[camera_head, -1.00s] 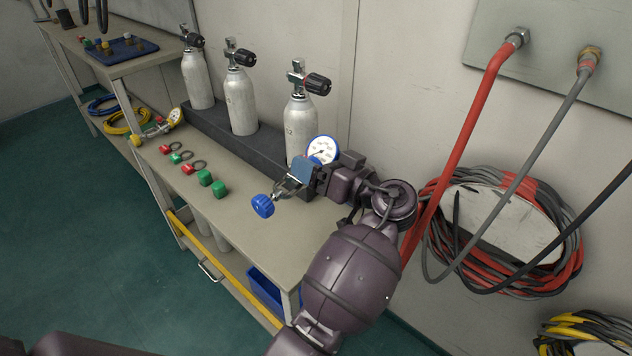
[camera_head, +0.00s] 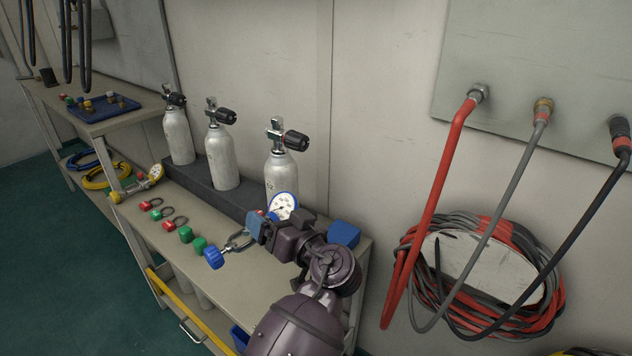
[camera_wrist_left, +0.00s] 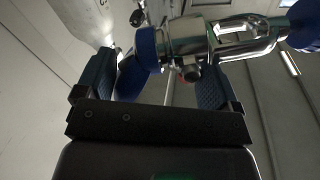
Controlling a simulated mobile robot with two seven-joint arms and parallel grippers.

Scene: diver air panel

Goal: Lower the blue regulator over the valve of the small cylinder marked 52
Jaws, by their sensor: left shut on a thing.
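My left gripper (camera_head: 258,230) is shut on the blue regulator. The regulator's blue-rimmed gauge (camera_head: 283,205) overlaps the cylinder's lower part in the head view. Its metal yoke and blue knob (camera_head: 214,258) point toward the lower left, below the valve's height and apart from it. In the left wrist view the metal regulator body (camera_wrist_left: 190,42) is between the finger pads (camera_wrist_left: 158,92). My right gripper is out of view.
The cylinders stand in a dark rack (camera_head: 205,182) along the wall. Red and green fittings (camera_head: 186,234) and a yellow regulator (camera_head: 138,184) lie on the bench left of my gripper. Hoses hang on the right wall.

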